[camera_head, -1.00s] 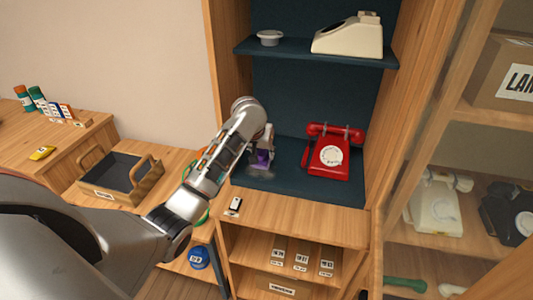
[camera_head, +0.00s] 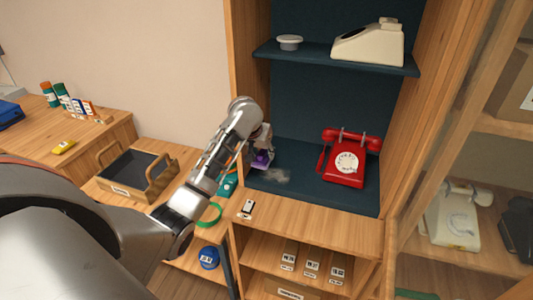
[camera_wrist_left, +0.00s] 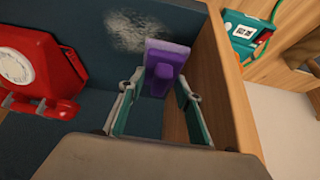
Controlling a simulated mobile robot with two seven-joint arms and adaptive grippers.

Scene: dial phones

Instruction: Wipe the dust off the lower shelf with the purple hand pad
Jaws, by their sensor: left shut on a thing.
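The purple hand pad (camera_head: 262,160) is held in my left gripper (camera_head: 263,148), at the left end of the lower shelf (camera_head: 320,192) near the cabinet's side wall. In the left wrist view the pad (camera_wrist_left: 165,66) sits between the fingers (camera_wrist_left: 150,100). I cannot tell whether the pad touches the shelf. A pale dust patch (camera_head: 272,176) lies on the dark blue shelf just right of and in front of the pad; it also shows in the wrist view (camera_wrist_left: 140,31), beside the pad. My right gripper is not in view.
A red dial phone (camera_head: 345,160) stands on the same shelf, right of the dust. The upper shelf (camera_head: 335,60) holds a small white dish (camera_head: 289,42) and a cream device (camera_head: 368,45). A tray (camera_head: 135,172) stands left.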

